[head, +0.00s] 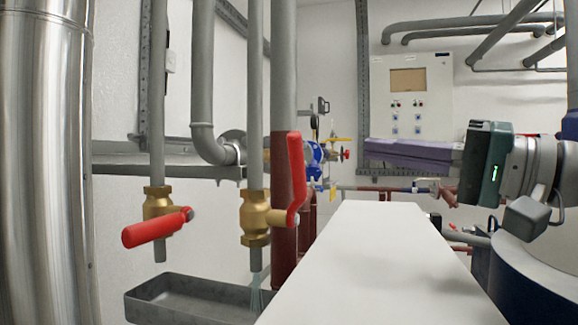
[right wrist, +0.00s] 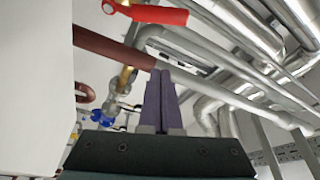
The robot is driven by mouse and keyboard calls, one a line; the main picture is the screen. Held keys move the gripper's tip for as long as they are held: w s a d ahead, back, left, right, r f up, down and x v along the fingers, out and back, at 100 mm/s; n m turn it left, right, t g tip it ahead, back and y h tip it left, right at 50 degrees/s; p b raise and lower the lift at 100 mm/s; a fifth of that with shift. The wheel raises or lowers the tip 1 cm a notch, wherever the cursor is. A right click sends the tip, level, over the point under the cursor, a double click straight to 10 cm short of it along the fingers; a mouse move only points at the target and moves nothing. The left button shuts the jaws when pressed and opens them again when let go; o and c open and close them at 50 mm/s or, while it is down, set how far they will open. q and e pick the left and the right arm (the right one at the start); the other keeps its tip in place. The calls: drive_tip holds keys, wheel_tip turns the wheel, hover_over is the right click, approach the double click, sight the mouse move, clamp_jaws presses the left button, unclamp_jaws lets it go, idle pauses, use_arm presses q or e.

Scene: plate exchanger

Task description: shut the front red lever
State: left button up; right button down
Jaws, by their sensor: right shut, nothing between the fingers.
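Two brass valves with red levers sit on vertical grey pipes in the head view. The right valve (head: 255,217) has its red lever (head: 296,178) standing upright, along the pipe, and a thin stream of water (head: 256,297) falls below it. The left valve (head: 157,208) has its red lever (head: 153,230) lying across the pipe. My right gripper (head: 367,151) has purple fingers, shut and empty, pointing left, apart from the upright lever and to its right. In the right wrist view a red lever (right wrist: 160,14) shows above the fingertips (right wrist: 160,72). My left gripper is out of view.
A grey metal tray (head: 150,302) lies below the valves. A long white box-like surface (head: 380,265) runs below my right gripper. A dark red pipe (head: 282,215) stands behind the right valve. A control panel (head: 435,90) hangs on the back wall.

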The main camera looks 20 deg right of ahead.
sight(295, 183)
drive_tip(key=p+x, duration=0.2)
drive_tip(key=x, duration=0.6)
drive_tip(key=s, duration=0.1)
drive_tip(key=s+a+f+p, duration=0.1)
drive_tip(key=s+a+p, duration=0.1)
drive_tip(key=shift+a+f, duration=0.15)
drive_tip(key=shift+f, duration=0.15)
